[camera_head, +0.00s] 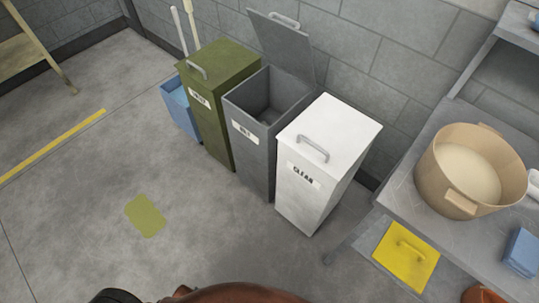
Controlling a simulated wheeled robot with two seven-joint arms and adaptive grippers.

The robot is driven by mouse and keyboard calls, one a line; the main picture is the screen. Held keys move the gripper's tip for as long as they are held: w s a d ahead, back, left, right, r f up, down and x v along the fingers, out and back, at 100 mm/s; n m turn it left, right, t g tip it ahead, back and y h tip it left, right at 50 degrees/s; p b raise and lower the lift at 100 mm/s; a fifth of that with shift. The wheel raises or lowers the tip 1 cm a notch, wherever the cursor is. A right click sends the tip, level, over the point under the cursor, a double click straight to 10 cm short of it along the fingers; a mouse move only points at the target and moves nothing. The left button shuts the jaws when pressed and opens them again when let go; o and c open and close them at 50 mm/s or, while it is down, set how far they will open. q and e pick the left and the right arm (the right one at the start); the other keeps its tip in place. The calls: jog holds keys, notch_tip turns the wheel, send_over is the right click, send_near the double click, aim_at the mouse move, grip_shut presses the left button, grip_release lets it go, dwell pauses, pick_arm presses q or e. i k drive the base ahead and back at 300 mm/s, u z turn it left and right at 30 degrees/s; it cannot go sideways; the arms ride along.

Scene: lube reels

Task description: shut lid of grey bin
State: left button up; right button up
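The grey bin (251,139) stands between a green bin and a white bin, against the block wall. Its lid (284,44) is open, standing up and tilted back toward the wall, with a handle near its top edge. I can see into the bin, and its inside looks empty. A label is on its front face. Neither of my grippers shows in the head view.
The green bin (221,120) and white bin (332,140) have shut lids with handles. A blue bucket (180,107) holding long handles stands left. A metal table (400,197) with a tan pot (447,190) is right. The floor in front is clear apart from a yellow-green patch (145,215).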

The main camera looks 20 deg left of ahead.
aim_at(288, 48)
jog(key=u, duration=1)
jog(key=i, duration=0.35)
jog(key=z, duration=0.55)
